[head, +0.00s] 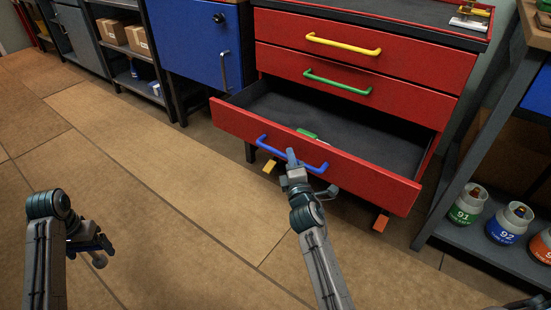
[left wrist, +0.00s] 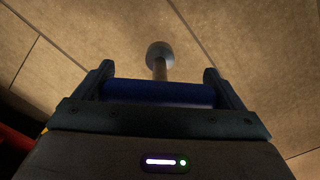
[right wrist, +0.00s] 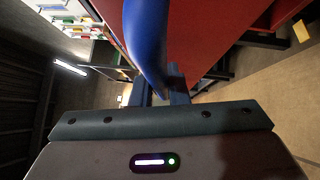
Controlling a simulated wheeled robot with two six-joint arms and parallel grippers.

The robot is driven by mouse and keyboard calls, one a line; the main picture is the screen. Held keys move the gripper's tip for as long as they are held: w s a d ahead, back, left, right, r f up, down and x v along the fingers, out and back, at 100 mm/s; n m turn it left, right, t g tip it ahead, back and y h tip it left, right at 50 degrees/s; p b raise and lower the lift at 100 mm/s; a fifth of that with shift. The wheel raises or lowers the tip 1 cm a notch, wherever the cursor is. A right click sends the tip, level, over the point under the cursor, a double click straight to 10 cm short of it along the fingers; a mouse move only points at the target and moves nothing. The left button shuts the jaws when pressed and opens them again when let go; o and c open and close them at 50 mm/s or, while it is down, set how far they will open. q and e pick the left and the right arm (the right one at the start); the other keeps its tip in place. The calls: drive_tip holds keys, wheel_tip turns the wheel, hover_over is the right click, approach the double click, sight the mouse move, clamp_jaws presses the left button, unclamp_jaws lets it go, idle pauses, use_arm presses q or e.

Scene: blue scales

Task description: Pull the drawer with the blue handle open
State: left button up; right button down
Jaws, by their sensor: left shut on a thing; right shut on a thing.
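The red cabinet's lowest drawer (head: 310,160) stands pulled well out, its dark inside showing with a small green item (head: 306,133) in it. The blue handle (head: 262,144) runs across its front. My right gripper (head: 291,166) is shut on this handle near its middle. In the right wrist view the blue handle (right wrist: 147,40) runs down between the fingers (right wrist: 163,97). My left gripper (head: 88,243) is low over the floor at left, away from the cabinet. It is shut on a blue-gripped tool (left wrist: 160,93) with a metal shaft and rounded end.
Two shut drawers above have a yellow handle (head: 343,44) and a green handle (head: 337,82). A blue cabinet (head: 195,45) stands at left. At right a shelf (head: 478,236) holds numbered jars (head: 510,222). The floor (head: 150,180) before the drawer is mostly clear.

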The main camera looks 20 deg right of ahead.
drive_tip(key=c, duration=1.4)
unclamp_jaws()
drive_tip(key=shift+s, duration=0.1)
drive_tip(key=s+a+f, duration=0.1)
drive_tip(key=s, duration=1)
drive_tip(key=shift+s+a+f, duration=0.2)
drive_tip(key=shift+s+f, duration=0.15)
